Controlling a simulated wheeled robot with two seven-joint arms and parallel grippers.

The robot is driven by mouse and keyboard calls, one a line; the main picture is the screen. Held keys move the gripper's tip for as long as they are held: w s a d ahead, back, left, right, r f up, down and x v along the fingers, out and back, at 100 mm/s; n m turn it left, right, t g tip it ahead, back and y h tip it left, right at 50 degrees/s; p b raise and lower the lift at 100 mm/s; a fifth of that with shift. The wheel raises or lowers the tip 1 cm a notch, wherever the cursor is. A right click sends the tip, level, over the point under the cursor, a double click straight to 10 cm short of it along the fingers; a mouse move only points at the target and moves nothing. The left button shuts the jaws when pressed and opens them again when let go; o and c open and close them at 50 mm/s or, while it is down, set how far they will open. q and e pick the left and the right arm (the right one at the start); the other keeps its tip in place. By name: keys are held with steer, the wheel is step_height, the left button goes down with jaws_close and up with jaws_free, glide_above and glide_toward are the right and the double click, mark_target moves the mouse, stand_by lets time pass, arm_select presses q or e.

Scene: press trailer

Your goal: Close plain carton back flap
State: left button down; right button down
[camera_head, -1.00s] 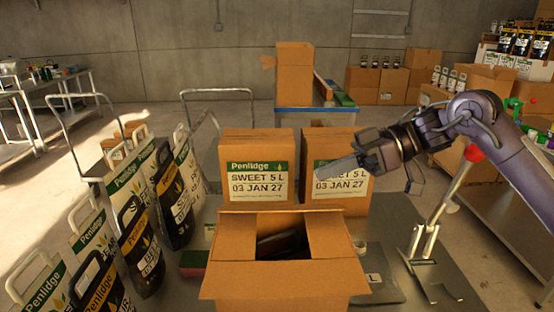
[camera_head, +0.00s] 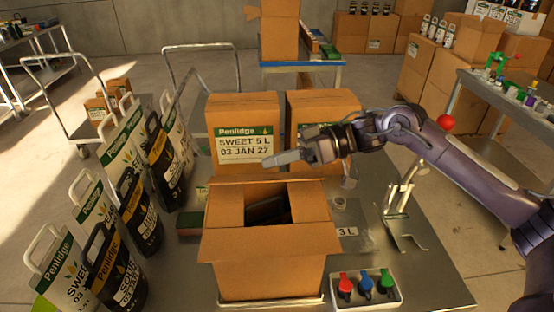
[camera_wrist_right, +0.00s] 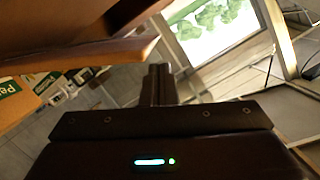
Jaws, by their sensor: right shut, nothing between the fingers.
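The plain carton (camera_head: 270,278) stands open on the bench in front of me. Its left flap (camera_head: 224,207) and right flap (camera_head: 309,203) lie folded inward, with dark contents in the gap between them. Its front flap (camera_head: 270,243) slopes outward toward me. The back flap is hard to make out at the far rim. My right gripper (camera_head: 268,162) is shut and empty, pointing left just above and behind that rim. In the right wrist view its closed fingers (camera_wrist_right: 159,84) are beside a brown cardboard edge (camera_wrist_right: 105,50). My left gripper is out of view.
Two labelled cartons stand close behind, including the "Sweet 5 L" carton (camera_head: 242,112). Several handled bags (camera_head: 130,200) line the left. A metal toggle press (camera_head: 403,215) stands right, and a tray of coloured knobs (camera_head: 365,290) sits front right.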

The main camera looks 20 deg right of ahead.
steer(key=shift+s+f+p, duration=0.3)
steer(key=shift+s+f, duration=0.25)
steer(key=shift+f, duration=0.25)
steer(key=shift+w, duration=0.1)
steer(key=shift+f, duration=0.1)
steer(key=shift+s+f+n+b, duration=0.1)
steer(key=shift+s+n+b, duration=0.1)
steer(key=shift+n+b, duration=0.1)
steer(key=shift+s+a+f, duration=0.1)
steer(key=shift+f, duration=0.05)
steer(key=shift+s+a+f+n+t+h+b, duration=0.15)
steer(key=shift+s+f+n+t+b, duration=0.25)
steer(key=shift+n+b, duration=0.4)
steer(key=shift+s+f+n+t+h+b, duration=0.1)
steer(key=shift+f+n+t+b, duration=0.1)
steer(key=shift+f+n+b, duration=0.6)
steer(key=shift+s+a+f+n+t+h+b, duration=0.1)
steer(key=shift+s+n+t+h+b, duration=0.3)
steer(key=shift+b, duration=0.7)
steer(key=shift+w+r+y, duration=0.2)
steer(key=shift+y, duration=0.05)
